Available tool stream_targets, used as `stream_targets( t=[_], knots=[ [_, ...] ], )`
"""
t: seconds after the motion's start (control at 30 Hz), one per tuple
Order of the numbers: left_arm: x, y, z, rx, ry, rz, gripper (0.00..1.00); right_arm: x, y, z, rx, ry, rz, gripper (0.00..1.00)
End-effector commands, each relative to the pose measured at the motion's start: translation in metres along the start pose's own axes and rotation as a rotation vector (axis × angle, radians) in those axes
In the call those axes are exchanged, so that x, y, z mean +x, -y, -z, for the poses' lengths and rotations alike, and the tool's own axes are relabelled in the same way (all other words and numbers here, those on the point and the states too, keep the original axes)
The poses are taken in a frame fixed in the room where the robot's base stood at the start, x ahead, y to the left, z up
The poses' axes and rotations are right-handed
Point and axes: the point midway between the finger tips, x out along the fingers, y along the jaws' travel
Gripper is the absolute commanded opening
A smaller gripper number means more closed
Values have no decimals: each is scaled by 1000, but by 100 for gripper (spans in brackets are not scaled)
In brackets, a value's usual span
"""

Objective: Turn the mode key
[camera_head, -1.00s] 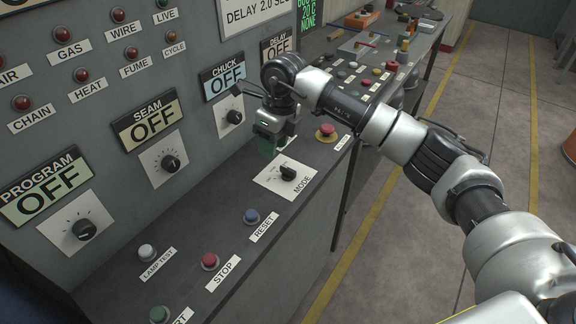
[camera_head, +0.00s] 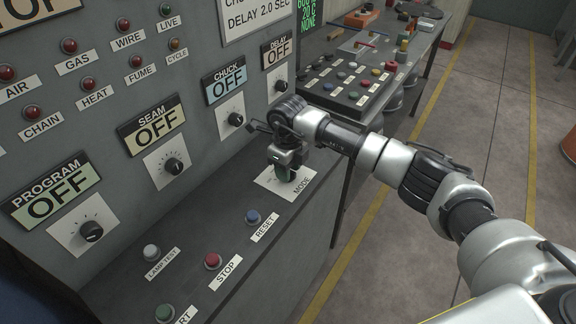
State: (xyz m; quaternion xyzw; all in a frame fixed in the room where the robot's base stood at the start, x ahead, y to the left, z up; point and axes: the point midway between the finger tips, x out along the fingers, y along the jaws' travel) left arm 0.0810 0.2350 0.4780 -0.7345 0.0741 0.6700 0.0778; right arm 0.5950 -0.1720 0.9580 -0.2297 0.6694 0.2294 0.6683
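The mode key sits on a white plate (camera_head: 270,183) labelled MODE (camera_head: 301,183) on the sloped console desk. The black key itself is hidden behind my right gripper. I cannot tell whether the fingers touch or close on the key. My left gripper is not in view.
Blue RESET (camera_head: 252,217), red STOP (camera_head: 213,261), white LAMP TEST (camera_head: 151,252) and green (camera_head: 165,313) buttons lie nearer on the desk. The upright panel carries OFF displays and knobs, including the CHUCK knob (camera_head: 236,119) close by. A button box (camera_head: 350,82) stands beyond.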

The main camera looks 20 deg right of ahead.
Motion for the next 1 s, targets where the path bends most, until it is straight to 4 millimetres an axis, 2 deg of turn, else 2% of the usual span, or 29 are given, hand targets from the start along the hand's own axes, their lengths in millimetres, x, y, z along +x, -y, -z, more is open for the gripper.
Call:
stream_targets(
  t=[0.23,0.4,0.5,0.77,1.0],
  knots=[
    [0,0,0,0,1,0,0,1,0,0,-1,1,0,38],
    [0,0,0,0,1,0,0,0,0,0,-1,1,0,12],
    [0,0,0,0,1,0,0,0,0,0,-1,1,0,0],
    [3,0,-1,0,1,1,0,1,0,0,-18,2,1,0],
    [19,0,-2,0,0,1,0,3,0,-1,-120,3,3,0]
  ],
)
